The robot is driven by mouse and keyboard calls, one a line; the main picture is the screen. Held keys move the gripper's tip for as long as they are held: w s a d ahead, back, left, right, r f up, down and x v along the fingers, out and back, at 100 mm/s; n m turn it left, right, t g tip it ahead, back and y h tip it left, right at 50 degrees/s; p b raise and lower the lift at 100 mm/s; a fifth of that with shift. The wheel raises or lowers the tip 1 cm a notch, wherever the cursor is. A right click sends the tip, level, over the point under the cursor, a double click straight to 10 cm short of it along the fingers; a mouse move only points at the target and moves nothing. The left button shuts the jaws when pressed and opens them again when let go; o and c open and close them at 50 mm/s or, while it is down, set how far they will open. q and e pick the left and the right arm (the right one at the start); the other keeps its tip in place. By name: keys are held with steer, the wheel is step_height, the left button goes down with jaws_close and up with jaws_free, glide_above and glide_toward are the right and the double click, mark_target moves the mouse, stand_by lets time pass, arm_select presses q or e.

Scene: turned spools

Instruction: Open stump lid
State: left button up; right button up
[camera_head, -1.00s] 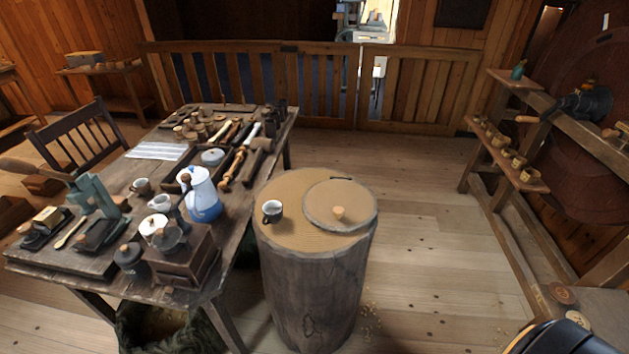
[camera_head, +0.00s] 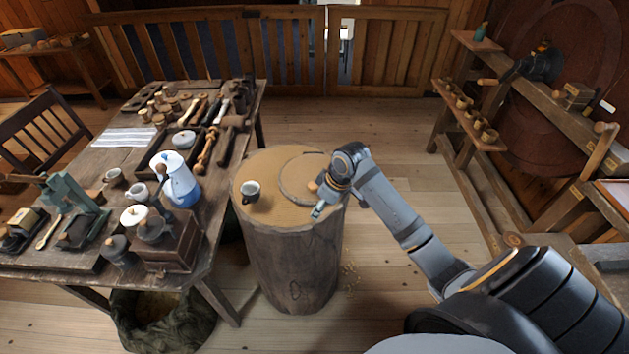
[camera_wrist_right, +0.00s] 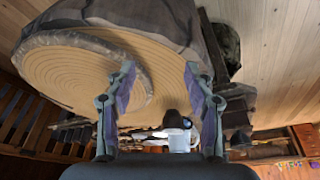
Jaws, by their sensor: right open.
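The tree stump (camera_head: 290,250) stands upright right of the table. Its round wooden lid (camera_head: 296,172) lies flat on the top, with a small wooden knob (camera_head: 312,187) partly beside my gripper. My right gripper (camera_head: 317,211) is over the right front of the stump top, close to the knob. In the right wrist view the gripper (camera_wrist_right: 160,85) is open with nothing seen between its fingers. The lid (camera_wrist_right: 75,75) and its edge show upside down past the left finger; I cannot make out the knob there. My left gripper is in neither view.
A dark cup (camera_head: 251,191) stands on the stump's left side, close to the lid. The crowded table (camera_head: 205,240) with a blue and white pot (camera_head: 179,184) is to the left. A shelf rack (camera_head: 480,140) stands right.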

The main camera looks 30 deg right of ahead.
steer(key=n+y, duration=0.1)
glide_toward(313, 184)
steer(key=s+r, duration=0.1)
steer(key=x, duration=0.5)
steer(key=p+x, duration=0.1)
steer(key=x, duration=0.4)
steer(key=shift+w+d+r, duration=0.1)
steer(key=shift+w+d, duration=0.05)
steer(key=shift+w, duration=0.05)
jaws_close()
